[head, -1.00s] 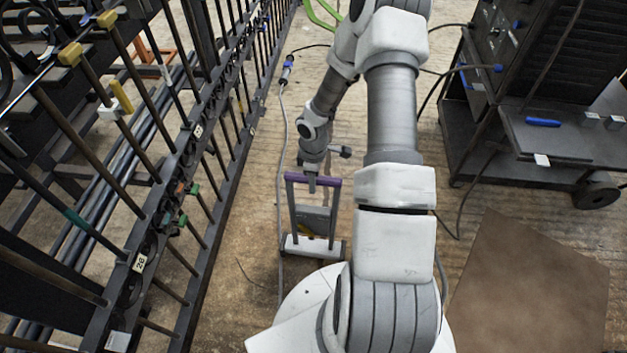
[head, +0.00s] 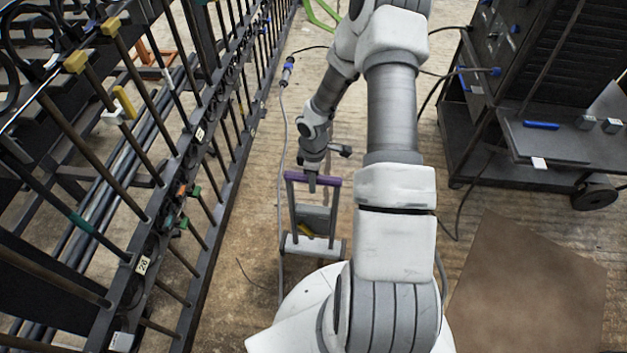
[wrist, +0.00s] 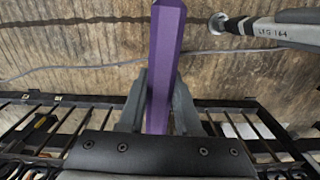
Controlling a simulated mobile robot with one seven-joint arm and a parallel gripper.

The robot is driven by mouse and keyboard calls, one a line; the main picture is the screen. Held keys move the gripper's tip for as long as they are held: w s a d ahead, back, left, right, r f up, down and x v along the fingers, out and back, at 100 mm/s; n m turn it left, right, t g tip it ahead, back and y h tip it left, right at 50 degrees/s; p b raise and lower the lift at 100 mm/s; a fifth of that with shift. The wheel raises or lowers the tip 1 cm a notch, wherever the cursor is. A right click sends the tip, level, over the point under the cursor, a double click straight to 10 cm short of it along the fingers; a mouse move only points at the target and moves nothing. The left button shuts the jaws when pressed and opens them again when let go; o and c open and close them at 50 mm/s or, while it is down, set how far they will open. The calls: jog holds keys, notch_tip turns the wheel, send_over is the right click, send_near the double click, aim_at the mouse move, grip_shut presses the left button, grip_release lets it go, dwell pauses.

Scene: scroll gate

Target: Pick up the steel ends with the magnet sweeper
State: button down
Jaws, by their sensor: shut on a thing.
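The magnet sweeper (head: 314,246) stands in front of my base, with a grey frame, a purple handle bar (head: 327,180) across its top and a pale bar at floor level. My gripper (head: 312,183) is shut on the purple handle from above. In the wrist view the purple handle (wrist: 165,60) runs between the two grey fingers of my gripper (wrist: 158,105). The underside of the sweeper is hidden. I cannot make out any steel ends on the floor.
A dark metal scroll gate (head: 205,185) stands close on the left. A cable (head: 283,150) lies along the floor between gate and sweeper. A black cart (head: 550,150) stands at the right, with a brown sheet (head: 530,285) on the floor before it.

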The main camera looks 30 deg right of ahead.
jog(key=shift+r+p, duration=2.15)
jog(key=shift+r, duration=0.65)
